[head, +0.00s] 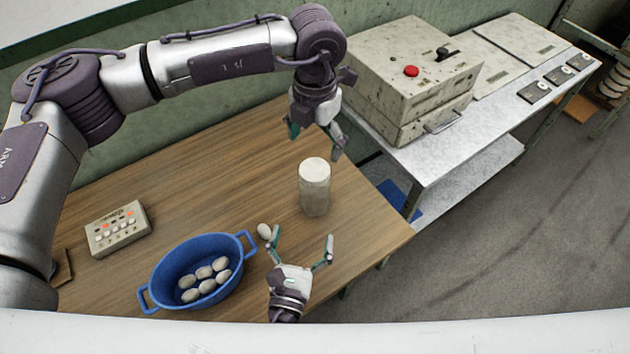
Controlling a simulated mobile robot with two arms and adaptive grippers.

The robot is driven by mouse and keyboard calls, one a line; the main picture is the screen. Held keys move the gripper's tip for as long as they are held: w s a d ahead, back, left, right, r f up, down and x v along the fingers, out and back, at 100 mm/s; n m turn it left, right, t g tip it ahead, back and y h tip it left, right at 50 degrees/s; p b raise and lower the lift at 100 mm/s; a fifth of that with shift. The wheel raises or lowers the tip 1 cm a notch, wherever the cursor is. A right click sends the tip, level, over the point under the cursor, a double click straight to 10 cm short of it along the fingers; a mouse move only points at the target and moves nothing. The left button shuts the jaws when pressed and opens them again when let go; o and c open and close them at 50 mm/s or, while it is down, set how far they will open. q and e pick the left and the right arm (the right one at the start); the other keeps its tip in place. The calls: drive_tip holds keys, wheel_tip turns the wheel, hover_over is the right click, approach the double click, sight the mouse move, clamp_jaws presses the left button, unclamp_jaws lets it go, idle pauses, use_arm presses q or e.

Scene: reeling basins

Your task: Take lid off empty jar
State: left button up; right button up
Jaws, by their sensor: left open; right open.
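A tall pale jar (315,195) stands upright on the wooden table near its right end. Its round whitish lid (314,171) sits on top. I cannot see inside the jar. My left gripper (314,145) is open and empty, above and behind the lid, pointing down. My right gripper (303,246) is open at the table's front, its fingers spread towards the jar. It is in front of the jar and apart from it.
A blue two-handled basin (163,262) holds several white cocoons. One loose cocoon (264,231) lies beside my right gripper. A button box (118,228) sits at left. A metal bench (445,160) with a large machine (405,75) stands at right. The middle of the table is clear.

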sight(312, 197)
drive_tip(key=w, duration=0.4)
drive_tip(key=w+d, duration=0.1)
drive_tip(key=w, duration=0.3)
drive_tip(key=w+d, duration=0.1)
drive_tip(key=w, duration=0.3)
drive_tip(key=shift+d, duration=0.15)
use_arm(q)
drive_tip(key=shift+w, duration=0.1)
use_arm(e)
drive_tip(key=shift+w, duration=0.3)
